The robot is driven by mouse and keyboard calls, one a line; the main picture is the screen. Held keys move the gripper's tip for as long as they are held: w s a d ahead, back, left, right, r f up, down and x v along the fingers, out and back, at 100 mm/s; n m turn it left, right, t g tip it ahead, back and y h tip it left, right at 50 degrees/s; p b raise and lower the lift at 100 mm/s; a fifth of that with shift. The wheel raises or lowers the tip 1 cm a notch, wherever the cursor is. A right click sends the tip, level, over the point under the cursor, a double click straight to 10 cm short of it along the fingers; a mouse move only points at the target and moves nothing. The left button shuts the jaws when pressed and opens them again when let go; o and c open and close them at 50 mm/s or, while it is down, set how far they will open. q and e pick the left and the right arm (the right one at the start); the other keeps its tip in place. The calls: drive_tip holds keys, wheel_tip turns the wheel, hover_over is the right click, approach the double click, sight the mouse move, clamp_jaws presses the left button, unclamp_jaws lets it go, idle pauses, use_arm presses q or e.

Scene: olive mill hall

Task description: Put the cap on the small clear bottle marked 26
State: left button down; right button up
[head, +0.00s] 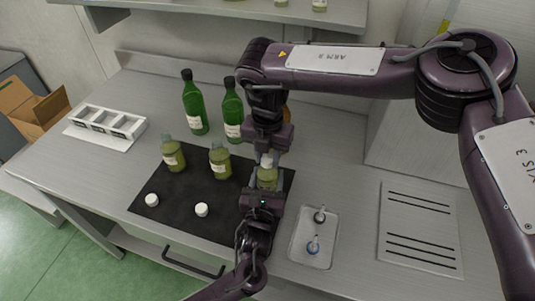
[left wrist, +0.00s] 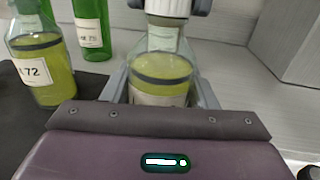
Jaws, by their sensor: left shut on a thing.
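My left gripper (head: 265,188) is shut on a small clear bottle (head: 267,177) of yellow-green oil, upright at the right end of the dark mat. The bottle also shows in the left wrist view (left wrist: 162,70); most of its label is hidden, so I cannot read its number. A white cap (left wrist: 167,7) is at the bottle's mouth; I cannot tell whether it is screwed down. My right gripper (head: 268,152) is above the bottle, its dark fingertips on either side of the cap; whether they grip it is unclear. Two loose white caps (head: 152,200) (head: 201,210) lie on the mat.
Two similar bottles (head: 173,155) (head: 220,163) stand left on the mat (head: 180,208); one label ends in 72 (left wrist: 35,72). Tall green bottles (head: 194,105) (head: 232,112) stand behind. A tray (head: 303,255) with small items lies right, beside a slotted plate (head: 420,225). A white rack (head: 108,122) is far left.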

drive_tip(key=c, duration=0.4)
drive_tip(key=o, duration=1.1)
drive_tip(key=shift+r, duration=0.1)
wheel_tip(320, 180, up, 12)
drive_tip(key=shift+f, duration=0.1)
use_arm(q)
drive_tip(key=shift+c, duration=2.4)
unclamp_jaws()
